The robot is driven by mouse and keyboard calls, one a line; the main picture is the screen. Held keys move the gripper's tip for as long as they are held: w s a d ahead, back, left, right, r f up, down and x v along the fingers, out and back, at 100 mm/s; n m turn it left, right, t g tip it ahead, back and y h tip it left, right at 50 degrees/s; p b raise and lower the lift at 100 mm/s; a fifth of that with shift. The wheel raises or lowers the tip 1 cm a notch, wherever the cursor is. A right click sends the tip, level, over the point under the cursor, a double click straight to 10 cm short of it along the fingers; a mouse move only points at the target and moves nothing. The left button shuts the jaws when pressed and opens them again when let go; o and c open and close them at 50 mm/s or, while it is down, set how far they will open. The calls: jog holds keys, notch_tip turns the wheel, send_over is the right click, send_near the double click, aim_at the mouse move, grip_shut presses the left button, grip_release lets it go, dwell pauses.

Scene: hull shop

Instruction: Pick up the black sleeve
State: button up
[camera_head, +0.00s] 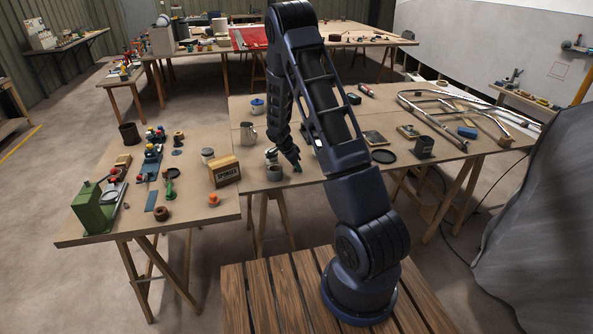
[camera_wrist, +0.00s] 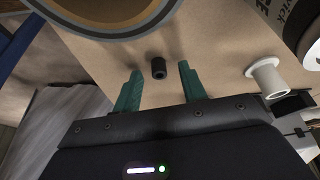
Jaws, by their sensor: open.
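The black sleeve (camera_wrist: 158,68), a small short tube with a dark bore, stands on the tan tabletop in the wrist view. My gripper (camera_wrist: 161,88) has its two green fingers spread apart. The sleeve appears between and just beyond the fingertips in the picture, with clear room on both sides. Nothing is held. In the head view my gripper (camera_head: 297,167) is low over the near edge of the middle table. I cannot make out the sleeve in that view.
A white flanged bushing (camera_wrist: 267,77) is right of the sleeve in the wrist view. A large round rimmed thing (camera_wrist: 100,28) is at the top left, and a labelled can (camera_wrist: 283,18) at the top right.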

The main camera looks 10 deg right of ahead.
grip_shut()
jog(key=shift+r, duration=0.15)
